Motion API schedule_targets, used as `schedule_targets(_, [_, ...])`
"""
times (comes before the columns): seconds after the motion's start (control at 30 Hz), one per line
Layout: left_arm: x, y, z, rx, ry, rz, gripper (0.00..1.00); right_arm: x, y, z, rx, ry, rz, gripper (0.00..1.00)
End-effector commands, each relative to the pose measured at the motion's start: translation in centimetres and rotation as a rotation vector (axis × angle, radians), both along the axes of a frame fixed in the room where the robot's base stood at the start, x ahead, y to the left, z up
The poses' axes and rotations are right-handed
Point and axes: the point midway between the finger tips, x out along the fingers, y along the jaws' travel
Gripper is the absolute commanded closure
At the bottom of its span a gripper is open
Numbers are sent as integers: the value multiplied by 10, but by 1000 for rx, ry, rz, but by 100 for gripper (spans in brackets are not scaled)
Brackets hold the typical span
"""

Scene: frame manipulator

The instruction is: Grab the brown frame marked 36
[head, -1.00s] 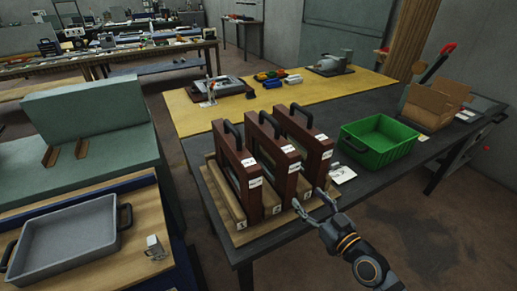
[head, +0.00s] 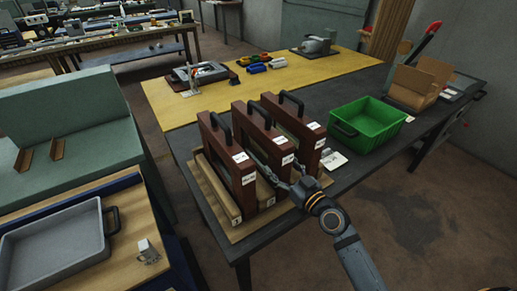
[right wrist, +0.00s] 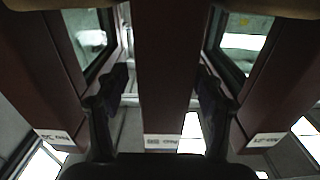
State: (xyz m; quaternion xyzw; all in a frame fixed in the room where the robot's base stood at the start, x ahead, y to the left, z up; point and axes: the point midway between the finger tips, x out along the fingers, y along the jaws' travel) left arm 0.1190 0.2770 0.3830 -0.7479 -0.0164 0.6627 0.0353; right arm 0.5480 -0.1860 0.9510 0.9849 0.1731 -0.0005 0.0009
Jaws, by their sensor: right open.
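Three brown frames with black top handles and white labels stand upright side by side in a wooden rack (head: 221,212): the left frame (head: 247,197), the middle frame (head: 268,136) and the right frame (head: 300,121). The label numbers are too small or blurred to read surely. My right gripper (head: 279,167) is open at the near side of the middle frame. In the right wrist view its dark fingers (right wrist: 163,88) lie on either side of the middle frame's bar (right wrist: 165,60), with gaps showing. The left gripper is out of view.
A green bin (head: 367,125) and an open cardboard box (head: 418,84) stand right of the frames on the dark table. A grey tray (head: 55,248) sits on the bench at the left. Tools lie on the yellow mat (head: 215,104) behind.

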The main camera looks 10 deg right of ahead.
Motion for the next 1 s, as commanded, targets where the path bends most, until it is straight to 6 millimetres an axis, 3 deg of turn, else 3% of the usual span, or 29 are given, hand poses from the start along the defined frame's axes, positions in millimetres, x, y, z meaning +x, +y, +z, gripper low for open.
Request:
schedule_targets(0.1, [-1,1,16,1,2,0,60,19,10,12,10,-3,-2,32])
schedule_targets(0.23, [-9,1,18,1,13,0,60,37,17,9,6,-2,-1,32])
schedule_targets(0.53, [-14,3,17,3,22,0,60,43,20,6,2,-2,1,32])
schedule_targets(1.0, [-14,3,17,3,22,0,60,43,20,6,2,-2,0,96])
